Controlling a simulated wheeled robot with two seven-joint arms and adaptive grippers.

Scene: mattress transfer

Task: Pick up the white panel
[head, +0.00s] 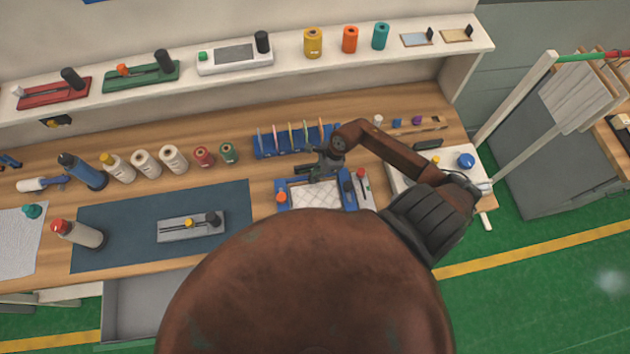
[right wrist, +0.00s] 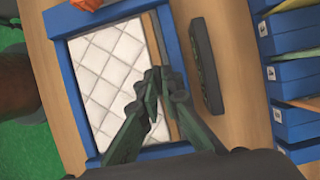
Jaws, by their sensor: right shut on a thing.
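The white panel (head: 316,195) is a quilted pad with a diamond stitch pattern, lying in a blue-rimmed tray (head: 282,186) on the wooden bench. In the right wrist view the panel (right wrist: 103,75) lies flat inside the blue rim (right wrist: 73,95). A tan strip runs along the panel's side. My right gripper (head: 322,172) is over the far edge of the tray. In the right wrist view its fingertips (right wrist: 160,75) are close together, shut on the panel's edge beside the tan strip. The fingers hide part of that edge. My left gripper is not in view.
A blue rack (head: 262,146) with several upright cards stands just behind the tray. A dark block (right wrist: 206,65) lies beside the tray. An orange piece (head: 281,197) sits at the tray's left. A blue mat (head: 120,215) with a grey tool lies further left. Spools and bottles line the bench.

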